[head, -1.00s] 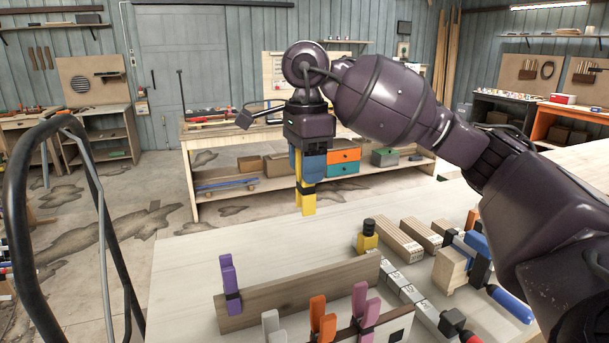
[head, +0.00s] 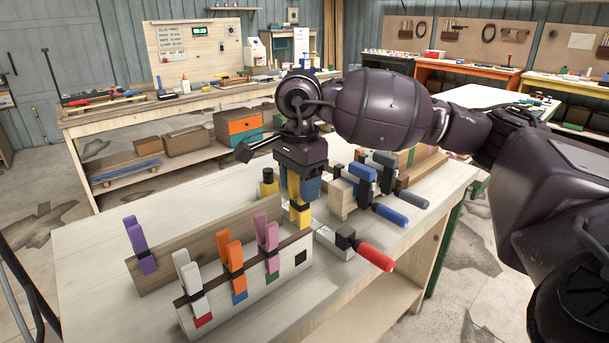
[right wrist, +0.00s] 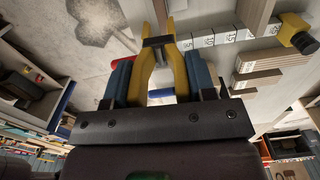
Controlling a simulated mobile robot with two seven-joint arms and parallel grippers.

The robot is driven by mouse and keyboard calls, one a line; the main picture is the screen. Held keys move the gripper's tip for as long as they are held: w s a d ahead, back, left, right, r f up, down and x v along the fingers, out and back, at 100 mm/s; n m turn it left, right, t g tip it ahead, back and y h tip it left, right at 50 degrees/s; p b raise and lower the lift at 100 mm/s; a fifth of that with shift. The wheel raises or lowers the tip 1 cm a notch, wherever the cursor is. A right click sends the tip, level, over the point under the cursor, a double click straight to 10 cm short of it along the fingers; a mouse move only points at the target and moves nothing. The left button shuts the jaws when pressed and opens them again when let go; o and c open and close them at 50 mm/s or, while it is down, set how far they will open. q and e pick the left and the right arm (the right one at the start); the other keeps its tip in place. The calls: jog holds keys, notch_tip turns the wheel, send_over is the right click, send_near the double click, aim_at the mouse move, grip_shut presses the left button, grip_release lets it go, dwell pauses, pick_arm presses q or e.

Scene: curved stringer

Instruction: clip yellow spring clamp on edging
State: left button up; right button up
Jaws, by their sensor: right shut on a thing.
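My right gripper (head: 301,184) is shut on the yellow spring clamp (head: 300,214), which points jaws-down. In the right wrist view the clamp (right wrist: 177,72) sits between the blue fingers, with a dark band across it. The edging is the dark brown strip (head: 250,258) along the top of a pale board. Orange (head: 236,265), pink (head: 271,243) and white (head: 193,280) clamps sit on that board. The yellow clamp's lower end appears near the strip's right end; I cannot tell whether it touches. My left gripper is out of view.
A brown wooden board (head: 200,241) with a purple clamp (head: 140,246) stands behind the edged board. A red-handled bar clamp (head: 374,256) lies close to the right, with blue- and grey-handled ones beyond. A yellow-and-black object (head: 268,184) stands behind the gripper.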

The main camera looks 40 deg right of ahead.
jog(key=shift+a, duration=0.1)
jog(key=shift+w+n, duration=0.1)
jog(key=shift+n, duration=0.2)
jog(key=shift+w, duration=0.15)
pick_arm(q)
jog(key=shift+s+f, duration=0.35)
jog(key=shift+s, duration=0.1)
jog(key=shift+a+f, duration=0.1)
pick_arm(e)
jog(key=shift+f, duration=0.1)
jog(key=shift+f+b, duration=0.4)
jog(key=shift+f, duration=0.05)
jog(key=shift+f+b, duration=0.3)
jog(key=shift+f, duration=0.3)
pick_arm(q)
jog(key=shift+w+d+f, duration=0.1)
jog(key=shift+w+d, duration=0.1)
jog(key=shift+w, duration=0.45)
